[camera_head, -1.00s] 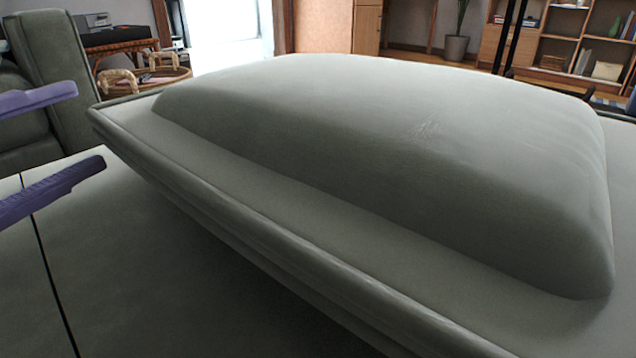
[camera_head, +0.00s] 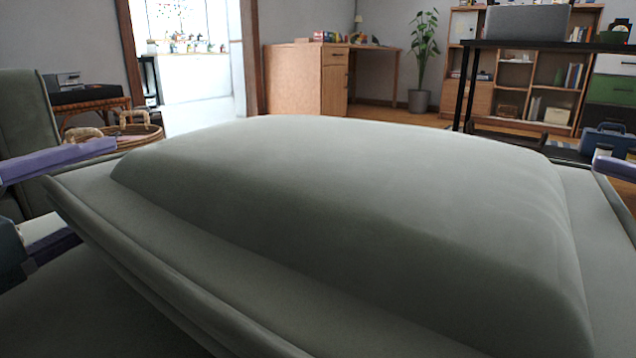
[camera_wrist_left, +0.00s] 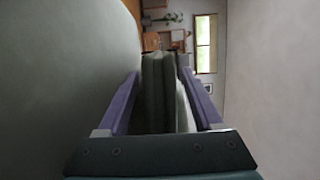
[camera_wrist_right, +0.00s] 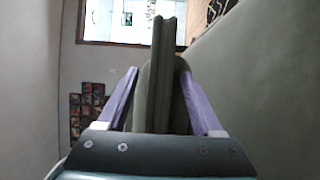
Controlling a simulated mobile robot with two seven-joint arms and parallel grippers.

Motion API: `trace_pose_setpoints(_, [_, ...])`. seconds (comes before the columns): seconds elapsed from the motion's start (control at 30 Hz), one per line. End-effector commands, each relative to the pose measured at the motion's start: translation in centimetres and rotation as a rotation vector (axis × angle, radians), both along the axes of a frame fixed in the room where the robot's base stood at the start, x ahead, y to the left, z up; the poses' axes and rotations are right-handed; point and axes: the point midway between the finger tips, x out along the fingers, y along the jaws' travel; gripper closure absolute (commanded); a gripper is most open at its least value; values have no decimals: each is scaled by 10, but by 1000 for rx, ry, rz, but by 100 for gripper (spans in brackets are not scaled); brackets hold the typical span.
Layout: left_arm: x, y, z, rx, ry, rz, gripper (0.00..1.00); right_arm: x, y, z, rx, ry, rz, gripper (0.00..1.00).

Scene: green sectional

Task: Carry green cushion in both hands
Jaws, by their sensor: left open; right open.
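The green cushion (camera_head: 350,210) is a large grey-green pad with a raised middle and a flat piped rim. It fills the lower part of the head view. My left gripper (camera_head: 95,192) is open at the cushion's left corner, one purple finger above the rim and one lower. In the left wrist view, the cushion's edge (camera_wrist_left: 155,95) lies between the open fingers. My right gripper (camera_head: 614,167) shows only partly at the right edge. In the right wrist view, its open fingers (camera_wrist_right: 162,72) stand on both sides of the cushion's rim (camera_wrist_right: 165,90). Contact cannot be told.
A green sofa part (camera_head: 28,130) and a wicker basket (camera_head: 135,130) are at the left. A wooden cabinet (camera_head: 295,80), a potted plant (camera_head: 420,65), a black-legged table (camera_head: 550,44) and a bookshelf (camera_head: 510,85) stand behind. Some open floor shows beyond the cushion.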

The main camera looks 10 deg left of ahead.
Motion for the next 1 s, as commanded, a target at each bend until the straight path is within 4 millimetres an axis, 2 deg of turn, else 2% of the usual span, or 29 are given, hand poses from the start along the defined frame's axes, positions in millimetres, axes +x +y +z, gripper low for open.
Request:
trace_pose_setpoints(0.1, [15, -3, 1, 3, -3, 1, 32, 13, 8, 1, -1, -3, 0, 32])
trace_pose_setpoints(0.3, [29, -6, 0, 1, 0, 1, 32, 25, 16, 0, -1, -1, 0, 32])
trace_pose_setpoints(0.67, [32, -7, 0, 0, 1, 1, 32, 28, 18, 0, -1, 1, -1, 32])
trace_pose_setpoints(1.0, [32, -7, 0, 1, 1, 1, 68, 27, 18, 0, -1, 0, 0, 68])
